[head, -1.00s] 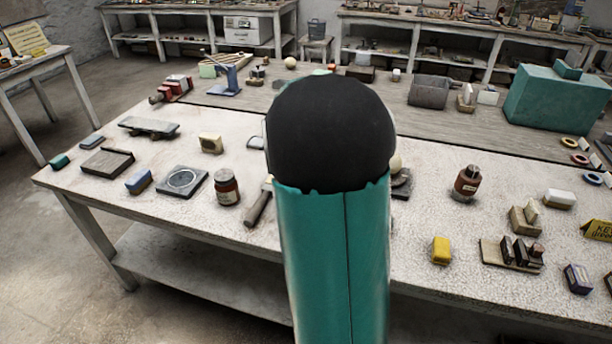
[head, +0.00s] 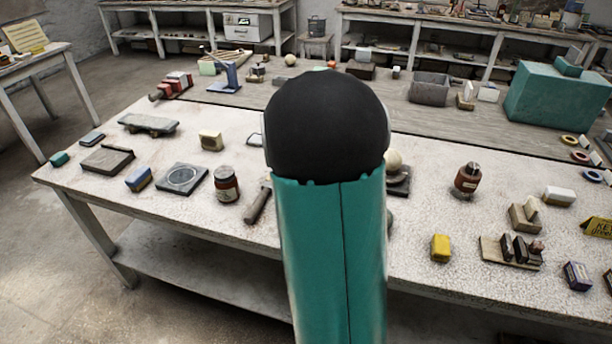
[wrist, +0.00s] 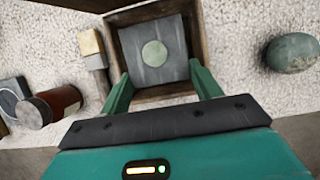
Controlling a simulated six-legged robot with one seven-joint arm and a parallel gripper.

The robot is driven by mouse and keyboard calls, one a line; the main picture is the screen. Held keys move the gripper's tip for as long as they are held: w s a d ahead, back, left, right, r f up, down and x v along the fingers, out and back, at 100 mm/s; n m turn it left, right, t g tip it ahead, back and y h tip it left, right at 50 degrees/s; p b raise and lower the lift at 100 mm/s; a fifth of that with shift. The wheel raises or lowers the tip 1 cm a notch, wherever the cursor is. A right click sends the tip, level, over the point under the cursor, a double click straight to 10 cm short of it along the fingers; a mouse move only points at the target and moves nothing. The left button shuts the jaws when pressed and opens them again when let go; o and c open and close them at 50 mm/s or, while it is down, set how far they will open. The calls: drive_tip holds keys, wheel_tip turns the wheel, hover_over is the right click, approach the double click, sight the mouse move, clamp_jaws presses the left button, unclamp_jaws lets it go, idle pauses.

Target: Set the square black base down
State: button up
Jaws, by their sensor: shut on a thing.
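My gripper (wrist: 160,75) shows in the wrist view with its two teal fingers on either side of a dark grey square base (wrist: 128,58). The base has a pale green round patch (wrist: 154,53) at its middle. The fingers are shut on the base near its lower edge. The base appears inside the walls of an open wooden box (wrist: 198,30); I cannot tell whether it touches the bottom. In the head view my own arm hides the gripper, the base and the box.
A grey-green rounded object (wrist: 292,53) sits right of the box. A dark stand with a pale ball (head: 394,161) and a yellow block (head: 440,247) are to the right.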

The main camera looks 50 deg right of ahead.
drive_tip(key=shift+f, duration=3.15)
idle(0.5)
drive_tip(key=o, duration=1.5)
drive_tip(key=shift+o, duration=0.2)
drive_tip(key=shift+f, duration=0.1)
drive_tip(key=shift+r, duration=2.15)
drive_tip(key=shift+a+r, duration=0.1)
